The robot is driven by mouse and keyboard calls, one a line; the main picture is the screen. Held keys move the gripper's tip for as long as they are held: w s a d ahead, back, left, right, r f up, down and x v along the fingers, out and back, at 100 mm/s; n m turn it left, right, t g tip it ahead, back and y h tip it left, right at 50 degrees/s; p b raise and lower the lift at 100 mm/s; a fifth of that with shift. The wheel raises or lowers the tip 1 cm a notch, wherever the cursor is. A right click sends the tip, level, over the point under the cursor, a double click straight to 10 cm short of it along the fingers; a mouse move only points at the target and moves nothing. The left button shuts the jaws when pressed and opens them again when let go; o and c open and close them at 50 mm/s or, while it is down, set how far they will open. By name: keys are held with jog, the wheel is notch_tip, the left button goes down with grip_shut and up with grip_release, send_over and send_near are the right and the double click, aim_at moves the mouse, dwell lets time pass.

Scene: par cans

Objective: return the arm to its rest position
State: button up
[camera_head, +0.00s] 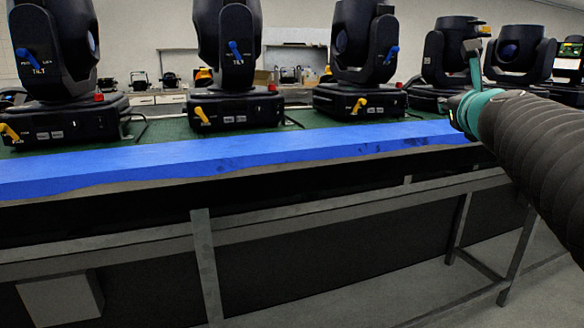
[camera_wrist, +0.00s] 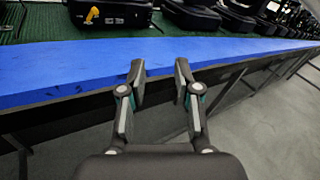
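My gripper (camera_wrist: 160,82) is open and empty in the wrist view, its two fingers apart with the blue front edge strip (camera_wrist: 70,66) of the bench beyond them. In the head view my arm reaches in from the right, and part of my gripper (camera_head: 474,62) shows near the bench's right part, in front of a moving-head light (camera_head: 447,52). The head view does not show both fingertips clearly.
Several black moving-head lights (camera_head: 228,45) stand in a row on the green bench top (camera_head: 150,128), with blue (camera_head: 250,148) along its front edge. Metal legs (camera_head: 206,265) and a pale box (camera_head: 60,298) are below. Grey floor (camera_head: 400,292) is free at lower right.

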jog(key=s+a+f+n+g+y, duration=0.2)
jog(key=s+a+f+n+g, duration=0.15)
jog(key=f+n, duration=0.6)
jog(key=s+a+f+n+g+y, duration=0.25)
jog(key=a+f+n, duration=0.25)
jog(key=f+n, duration=0.5)
jog(key=s+a+f+n+g, duration=0.3)
jog(key=s+f+n, duration=0.5)
jog(key=s, duration=0.2)
jog(key=s+a+f+n+g, duration=0.2)
jog(key=s+a+f+n, duration=0.1)
jog(key=s+f+n, duration=0.4)
jog(key=s, duration=0.3)
jog(key=shift+s+a+f+n+g+h, duration=0.15)
jog(key=shift+a+f+n+g+h, duration=0.05)
jog(key=shift+f+n+g+h, duration=0.2)
jog(key=shift+d+r, duration=0.1)
jog(key=shift+d, duration=0.05)
